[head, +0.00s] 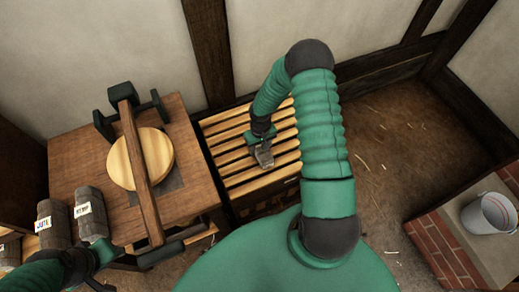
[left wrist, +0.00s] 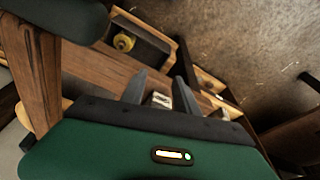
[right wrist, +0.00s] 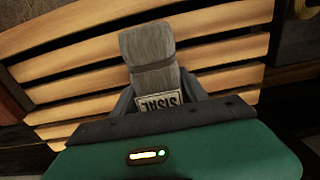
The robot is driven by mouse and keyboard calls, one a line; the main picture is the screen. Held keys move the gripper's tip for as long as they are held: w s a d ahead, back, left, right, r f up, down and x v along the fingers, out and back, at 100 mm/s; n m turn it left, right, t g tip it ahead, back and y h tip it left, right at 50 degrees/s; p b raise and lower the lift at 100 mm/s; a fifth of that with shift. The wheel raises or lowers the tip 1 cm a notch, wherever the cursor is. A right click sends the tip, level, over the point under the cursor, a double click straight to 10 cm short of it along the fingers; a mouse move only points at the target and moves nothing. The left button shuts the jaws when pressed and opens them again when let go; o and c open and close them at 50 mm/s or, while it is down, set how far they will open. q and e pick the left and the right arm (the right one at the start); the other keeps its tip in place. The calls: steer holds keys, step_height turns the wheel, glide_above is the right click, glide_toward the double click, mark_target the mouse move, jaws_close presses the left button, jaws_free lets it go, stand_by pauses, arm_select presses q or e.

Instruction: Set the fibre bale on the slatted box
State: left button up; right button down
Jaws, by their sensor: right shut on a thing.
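The fibre bale (head: 264,157) is a small grey bundle. It also shows in the right wrist view (right wrist: 150,52), with a band around it and a partly hidden white label. My right gripper (head: 261,141) is shut on it. The bale is over the slats of the slatted box (head: 222,144); I cannot tell whether it touches them. The slats also fill the back of the right wrist view (right wrist: 60,60). My left gripper (left wrist: 160,82) is at the lower left of the head view, beside the bench. Its fingers stand apart, with a white label showing between them.
A wooden bench (head: 75,160) stands left of the box, with a round wooden disc (head: 122,160) under a bar. Two labelled grey bales, one marked JUTE (head: 52,222), the other (head: 91,212), are at its front left. A bucket (head: 487,213) stands on a brick-sided ledge (head: 440,250) at right.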

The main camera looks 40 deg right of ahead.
steer(key=shift+d, duration=0.25)
steer(key=c, duration=1)
jaws_free()
steer(key=shift+c, duration=0.2)
steer(key=o, duration=0.4)
steer(key=shift+a, duration=0.15)
steer(key=shift+a+r, duration=0.15)
